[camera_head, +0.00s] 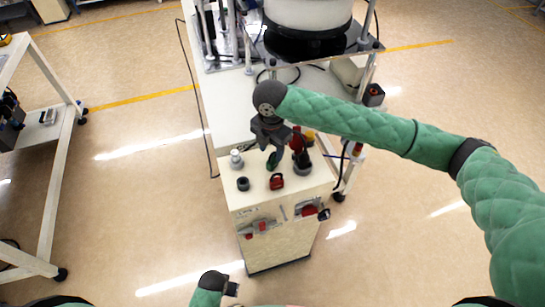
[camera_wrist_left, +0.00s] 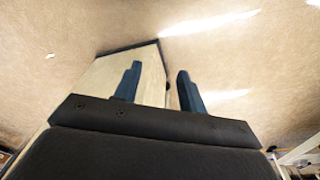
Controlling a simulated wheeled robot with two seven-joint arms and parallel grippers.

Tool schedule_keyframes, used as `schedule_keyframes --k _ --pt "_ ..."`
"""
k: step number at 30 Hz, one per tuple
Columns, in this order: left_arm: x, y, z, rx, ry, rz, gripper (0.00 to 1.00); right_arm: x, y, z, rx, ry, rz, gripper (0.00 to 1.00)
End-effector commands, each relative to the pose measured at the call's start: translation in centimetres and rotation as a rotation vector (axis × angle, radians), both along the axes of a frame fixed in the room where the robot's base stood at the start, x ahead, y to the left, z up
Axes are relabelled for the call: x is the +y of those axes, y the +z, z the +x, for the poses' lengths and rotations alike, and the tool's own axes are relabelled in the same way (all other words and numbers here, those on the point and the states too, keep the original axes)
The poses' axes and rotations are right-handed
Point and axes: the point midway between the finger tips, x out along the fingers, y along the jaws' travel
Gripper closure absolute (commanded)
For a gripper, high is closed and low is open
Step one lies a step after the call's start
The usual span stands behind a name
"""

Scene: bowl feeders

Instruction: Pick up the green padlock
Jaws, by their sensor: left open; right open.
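My right gripper (camera_head: 282,152) hangs over the back part of the cabinet's white top, pointing down, with its jaws open. A dark green shape (camera_head: 272,160) shows right at its fingers; I cannot tell whether this is the green padlock or a finger. No other green padlock can be made out. A red padlock (camera_head: 277,182) lies on the top, in front of the gripper. My left gripper (camera_wrist_left: 155,88) is open and empty in the left wrist view, with the cabinet side beyond its fingers. In the head view only part of the left wrist shows at the bottom edge.
A white bench (camera_head: 226,110) with a bowl feeder (camera_head: 305,15) stands behind.

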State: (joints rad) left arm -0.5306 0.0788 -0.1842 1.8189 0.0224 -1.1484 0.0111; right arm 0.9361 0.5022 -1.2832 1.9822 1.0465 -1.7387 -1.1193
Motion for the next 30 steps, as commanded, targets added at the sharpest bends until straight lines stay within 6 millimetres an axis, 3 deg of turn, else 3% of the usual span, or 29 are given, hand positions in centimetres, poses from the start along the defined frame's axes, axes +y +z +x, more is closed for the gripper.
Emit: schedule_keyframes --k 6,18,24,30 --pt "0.4 -2.7 -1.8 0.021 0.000 0.006 0.59 0.0 -1.5 0.0 -0.001 0.000 0.001 0.55" --pt "1.8 -7.9 -2.0 -0.006 -0.006 0.023 0.59 -0.2 -5.1 0.4 0.001 0.000 0.000 0.55" --pt "2.0 -9.1 -2.2 -0.014 -0.006 0.025 0.59 -0.2 -6.5 0.4 -0.001 0.001 0.000 0.55" --pt "2.0 -9.2 -2.2 -0.015 -0.006 0.024 0.59 -0.2 -6.6 0.4 -0.001 0.001 0.000 0.55"
